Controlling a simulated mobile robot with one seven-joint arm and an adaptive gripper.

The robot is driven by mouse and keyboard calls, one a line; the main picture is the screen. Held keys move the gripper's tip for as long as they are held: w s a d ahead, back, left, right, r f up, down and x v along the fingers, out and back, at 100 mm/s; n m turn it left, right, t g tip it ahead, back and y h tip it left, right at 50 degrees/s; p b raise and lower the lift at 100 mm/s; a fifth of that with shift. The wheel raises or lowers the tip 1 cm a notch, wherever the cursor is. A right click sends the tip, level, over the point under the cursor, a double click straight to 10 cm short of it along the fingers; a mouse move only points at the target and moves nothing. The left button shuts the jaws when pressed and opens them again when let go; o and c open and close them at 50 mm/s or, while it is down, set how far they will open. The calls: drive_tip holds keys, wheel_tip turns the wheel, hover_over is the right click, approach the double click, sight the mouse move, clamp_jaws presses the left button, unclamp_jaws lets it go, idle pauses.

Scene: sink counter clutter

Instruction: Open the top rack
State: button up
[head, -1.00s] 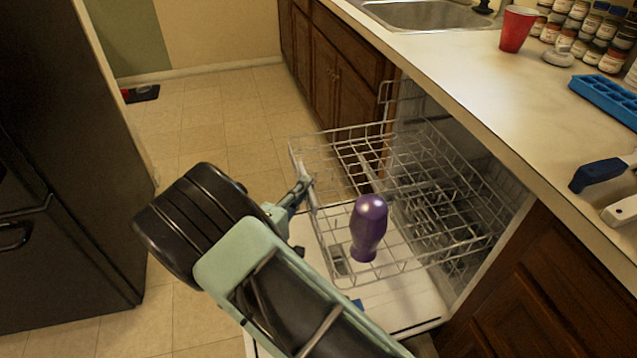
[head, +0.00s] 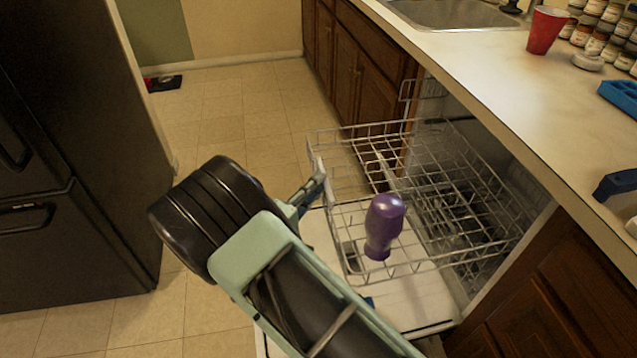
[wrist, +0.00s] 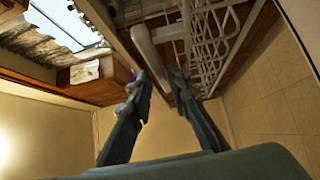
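The top rack (head: 440,152) is a grey wire basket pulled out from the dishwasher under the counter. It also shows in the wrist view (wrist: 210,35). A purple bottle (head: 384,226) appears at the rack's near front corner. My gripper (head: 318,184) is at the rack's front edge, by a pale front piece. In the wrist view, my gripper's fingers (wrist: 156,76) are apart, with the pale bar (wrist: 147,48) of the rack front reaching the gap between the tips. Whether the fingers touch it cannot be told. My arm hides part of the lower door.
The lowered dishwasher door (head: 405,300) lies below the rack. A black fridge (head: 70,180) stands at left. The counter (head: 490,70) at right holds a red cup (head: 546,30), several jars and a blue tray (head: 620,95).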

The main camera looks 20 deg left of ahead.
drive_tip(key=s+a, duration=0.2)
drive_tip(key=s, duration=0.8)
drive_tip(key=shift+s, duration=0.3)
drive_tip(key=shift+a, duration=0.1)
